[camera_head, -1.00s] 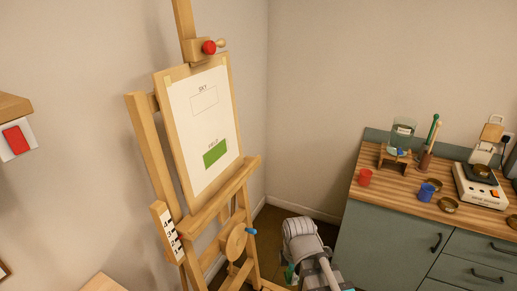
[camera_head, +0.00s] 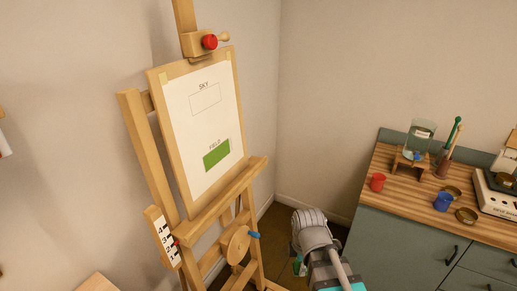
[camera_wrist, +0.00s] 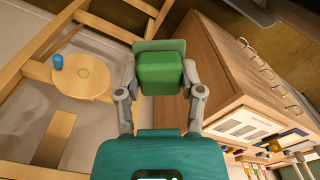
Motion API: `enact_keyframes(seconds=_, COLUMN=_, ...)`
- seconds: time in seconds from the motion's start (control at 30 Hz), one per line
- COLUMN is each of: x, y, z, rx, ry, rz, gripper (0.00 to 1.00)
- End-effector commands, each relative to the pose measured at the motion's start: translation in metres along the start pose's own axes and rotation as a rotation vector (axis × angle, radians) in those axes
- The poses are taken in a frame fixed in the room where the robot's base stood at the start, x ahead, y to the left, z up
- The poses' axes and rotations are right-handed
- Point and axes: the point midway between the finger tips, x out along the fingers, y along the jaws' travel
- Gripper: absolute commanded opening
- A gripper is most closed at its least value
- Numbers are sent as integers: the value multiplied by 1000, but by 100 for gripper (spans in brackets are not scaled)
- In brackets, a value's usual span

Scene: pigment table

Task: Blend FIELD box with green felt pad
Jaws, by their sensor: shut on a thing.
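The paper (camera_head: 190,125) on the easel board carries an outlined SKY box (camera_head: 205,98), which is blank, and a FIELD box (camera_head: 216,156) below it, which is filled green. In the wrist view my gripper (camera_wrist: 160,70) is shut on the green felt pad (camera_wrist: 160,75), a green block held between the two fingers. In the head view my arm is low, right of the easel and below the paper, well apart from it. A small bit of green (camera_head: 298,264) shows at its end there.
The easel's round wooden disc with a blue knob (camera_head: 253,235) is close to my arm. At right, a counter (camera_head: 400,184) holds a red cup (camera_head: 377,182), a blue cup (camera_head: 443,201), a glass jar (camera_head: 421,140) and a hot plate (camera_head: 497,192). Wall space between easel and counter is clear.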

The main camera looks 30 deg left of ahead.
Motion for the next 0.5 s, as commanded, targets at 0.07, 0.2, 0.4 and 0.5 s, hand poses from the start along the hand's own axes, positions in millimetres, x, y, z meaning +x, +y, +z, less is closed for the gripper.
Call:
enact_keyframes(seconds=0.07, x=0, y=0, z=2, rx=4, ry=0, rz=0, gripper=12)
enact_keyframes(seconds=0.2, x=0, y=0, z=6, rx=11, ry=0, rz=0, gripper=12)
enact_keyframes(seconds=0.4, x=0, y=1, z=9, rx=17, ry=0, rz=0, gripper=12)
enact_keyframes(seconds=0.5, x=-1, y=4, z=8, rx=19, ry=8, rz=0, gripper=12)
